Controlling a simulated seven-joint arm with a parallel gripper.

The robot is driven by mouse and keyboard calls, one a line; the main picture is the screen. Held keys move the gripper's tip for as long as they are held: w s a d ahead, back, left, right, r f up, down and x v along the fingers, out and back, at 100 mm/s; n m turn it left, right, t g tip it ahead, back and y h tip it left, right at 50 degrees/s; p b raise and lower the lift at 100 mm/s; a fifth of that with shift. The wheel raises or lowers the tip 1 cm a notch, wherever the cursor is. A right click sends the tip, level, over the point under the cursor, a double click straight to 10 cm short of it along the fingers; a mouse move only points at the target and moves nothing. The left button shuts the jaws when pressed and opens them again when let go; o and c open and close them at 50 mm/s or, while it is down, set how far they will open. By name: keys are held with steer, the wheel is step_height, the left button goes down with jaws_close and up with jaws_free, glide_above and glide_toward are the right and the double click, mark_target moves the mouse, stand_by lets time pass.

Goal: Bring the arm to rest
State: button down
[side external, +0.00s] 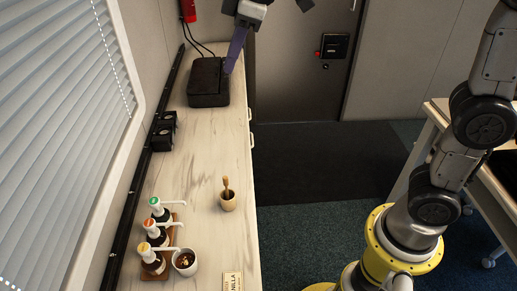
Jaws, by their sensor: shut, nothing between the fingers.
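My gripper (229,68) is at the top of the side external view, its long purple fingers shut and empty. The fingers point down beside the right end of a black box (204,90) on the far part of the counter. I cannot tell whether the fingertips touch the box. The arm between the gripper and its lower links runs out of the picture at the top.
On the long pale counter (190,185) stand several pump bottles (157,236), a cup with dark contents (186,262), a small pot with a wooden tool (227,200) and a card (233,281). A black rail runs along the wall. The middle of the counter is clear.

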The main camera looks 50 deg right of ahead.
steer(key=s+d+f+m+t+h, duration=0.1)
steer(key=s+d+f+m, duration=0.15)
steer(key=s+d, duration=0.5)
steer(key=s+d+f+m+t, duration=0.15)
steer(key=s+d+m, duration=0.25)
steer(key=s, duration=0.7)
steer(key=s+f+m+g, duration=0.1)
steer(key=s+f+m, duration=0.1)
steer(key=s+f, duration=0.2)
step_height(320, 180, down, 3)
steer(key=shift+s+f, duration=0.15)
steer(key=shift+s, duration=0.05)
